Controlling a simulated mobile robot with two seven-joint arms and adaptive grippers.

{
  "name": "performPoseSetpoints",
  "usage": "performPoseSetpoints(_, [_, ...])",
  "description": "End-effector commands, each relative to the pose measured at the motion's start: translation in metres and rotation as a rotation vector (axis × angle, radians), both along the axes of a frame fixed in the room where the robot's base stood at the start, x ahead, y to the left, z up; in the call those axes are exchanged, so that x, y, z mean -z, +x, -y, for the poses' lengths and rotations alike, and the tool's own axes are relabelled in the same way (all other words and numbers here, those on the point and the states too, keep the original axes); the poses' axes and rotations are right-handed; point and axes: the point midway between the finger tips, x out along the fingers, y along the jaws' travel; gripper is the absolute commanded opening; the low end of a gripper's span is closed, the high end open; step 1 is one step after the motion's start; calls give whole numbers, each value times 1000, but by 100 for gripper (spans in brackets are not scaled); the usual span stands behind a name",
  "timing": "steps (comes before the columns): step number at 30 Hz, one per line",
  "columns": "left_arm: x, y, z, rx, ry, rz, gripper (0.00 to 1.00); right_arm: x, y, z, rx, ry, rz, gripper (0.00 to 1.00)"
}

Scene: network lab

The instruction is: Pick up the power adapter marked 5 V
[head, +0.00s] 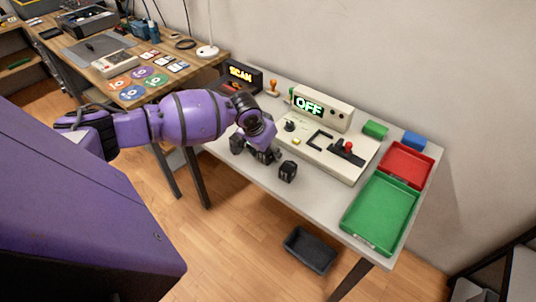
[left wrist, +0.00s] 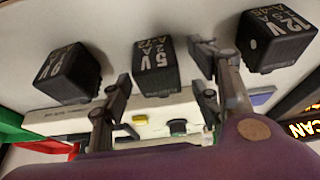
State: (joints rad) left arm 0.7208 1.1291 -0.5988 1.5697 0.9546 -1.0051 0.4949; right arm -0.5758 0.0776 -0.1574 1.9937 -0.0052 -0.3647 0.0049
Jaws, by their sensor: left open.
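The 5 V adapter (left wrist: 155,66) is a black block with white lettering. In the left wrist view it stands at the middle, in line with the gap between the fingers of my left gripper (left wrist: 163,95). The gripper is open and I see no contact with it. In the head view my left gripper (head: 264,152) is low over the table's front part and largely hides this adapter. A 9 V adapter (left wrist: 68,74) stands on one side and also shows in the head view (head: 288,171). A 12 V adapter (left wrist: 277,38) stands on the other side. My right gripper is not in view.
A white test unit (head: 328,143) with an OFF display (head: 309,106) stands behind the adapters. A green tray (head: 381,213) and red tray (head: 406,165) lie at the right. A SCAN device (head: 241,76) is at the back left. A dark bin (head: 310,250) is on the floor.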

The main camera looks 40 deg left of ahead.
Motion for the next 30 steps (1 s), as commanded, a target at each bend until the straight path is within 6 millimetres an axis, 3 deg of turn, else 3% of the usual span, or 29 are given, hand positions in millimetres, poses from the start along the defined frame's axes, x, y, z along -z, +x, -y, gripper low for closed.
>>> performPoseSetpoints(8, [2, 2, 1, 1, -1, 2, 56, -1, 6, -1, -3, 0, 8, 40])
performPoseSetpoints(20, [2, 1, 1, 1, -1, 2, 4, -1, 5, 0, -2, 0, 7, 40])
performPoseSetpoints(30, [-2, 2, 0, 1, -1, 3, 3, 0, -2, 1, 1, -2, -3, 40])
